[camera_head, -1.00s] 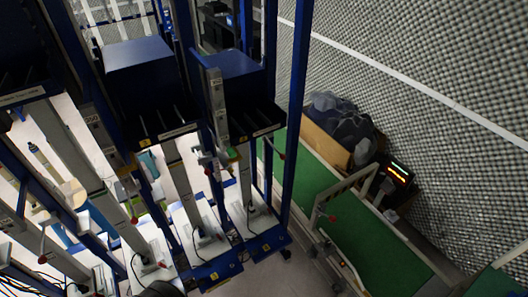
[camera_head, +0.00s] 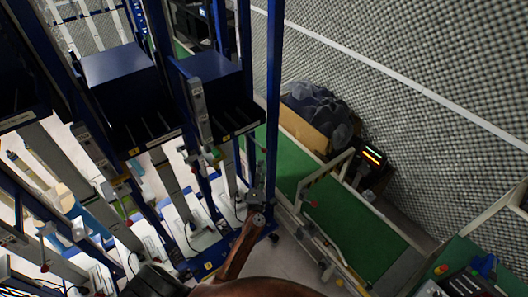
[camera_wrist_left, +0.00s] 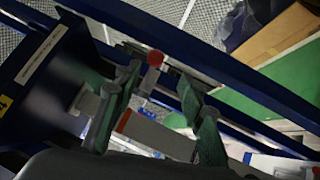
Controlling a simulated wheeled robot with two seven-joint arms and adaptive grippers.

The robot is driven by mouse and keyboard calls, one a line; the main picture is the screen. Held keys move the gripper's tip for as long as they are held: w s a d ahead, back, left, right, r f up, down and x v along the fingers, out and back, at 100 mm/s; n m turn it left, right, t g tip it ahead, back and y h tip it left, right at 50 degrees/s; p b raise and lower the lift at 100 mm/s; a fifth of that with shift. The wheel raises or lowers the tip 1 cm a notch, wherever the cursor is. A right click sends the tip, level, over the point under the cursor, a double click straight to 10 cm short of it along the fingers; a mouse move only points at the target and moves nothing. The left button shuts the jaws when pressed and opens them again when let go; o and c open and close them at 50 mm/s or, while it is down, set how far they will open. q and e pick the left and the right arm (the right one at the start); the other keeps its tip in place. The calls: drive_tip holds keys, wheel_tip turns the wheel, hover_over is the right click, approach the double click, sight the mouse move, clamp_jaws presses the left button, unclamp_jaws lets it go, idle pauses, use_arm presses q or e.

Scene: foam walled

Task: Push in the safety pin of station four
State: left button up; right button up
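The station at the right end of the blue rack has a dark blue box (camera_head: 215,85) with a yellow label on its front edge. A lever or pin with a red ball end (camera_wrist_left: 155,58) shows in the left wrist view, in front of that station's frame. My left gripper (camera_head: 257,205) is in front of the lower part of this station. In the left wrist view its two fingers (camera_wrist_left: 160,115) are apart, with the red ball beyond and between them, apparently untouched. The label number is too small to read surely. My right gripper is not seen.
Similar stations stand to the left, one with another blue box (camera_head: 120,85). A blue post (camera_head: 273,110) rises on the right side. Beyond it lie a green surface (camera_head: 365,235) with a rail, a cardboard box (camera_head: 303,128) and a grey foam wall (camera_head: 400,70).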

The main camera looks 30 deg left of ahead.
sight(264, 153)
use_arm(q)
drive_tip(key=x, duration=0.8)
drive_tip(key=shift+s+r, duration=0.1)
drive_tip(key=shift+r, duration=0.25)
drive_tip(key=shift+c, duration=0.7)
clamp_jaws()
drive_tip(key=shift+a, duration=0.1)
